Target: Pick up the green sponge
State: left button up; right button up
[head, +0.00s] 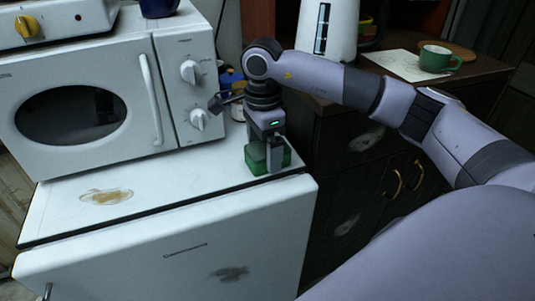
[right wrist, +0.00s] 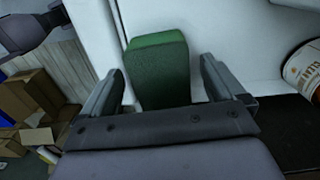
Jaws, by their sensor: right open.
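The green sponge (head: 254,158) stands on the white fridge top near its right front corner, just right of the microwave. My right gripper (head: 272,165) points down over it, with one finger in front of the sponge. In the right wrist view the sponge (right wrist: 158,72) stands between the two open fingers (right wrist: 160,92), with gaps visible on both sides. Its lower part is hidden behind the gripper body. My left gripper is not in view.
The white microwave (head: 70,115) stands left of the gripper. A can (head: 238,110) and small items sit behind it. The fridge top's front left is clear except for a stain.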

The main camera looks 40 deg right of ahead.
aim_at(263, 149)
jog(key=shift+f, duration=0.85)
jog(key=c, duration=1)
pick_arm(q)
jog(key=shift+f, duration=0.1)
pick_arm(e)
jog(key=shift+r, duration=0.1)
pick_arm(q)
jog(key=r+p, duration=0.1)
jog(key=p, duration=0.1)
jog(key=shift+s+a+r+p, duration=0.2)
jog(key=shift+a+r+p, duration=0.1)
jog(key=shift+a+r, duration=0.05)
pick_arm(e)
notch_tip(263, 149, up, 20)
jog(key=shift+f, duration=0.1)
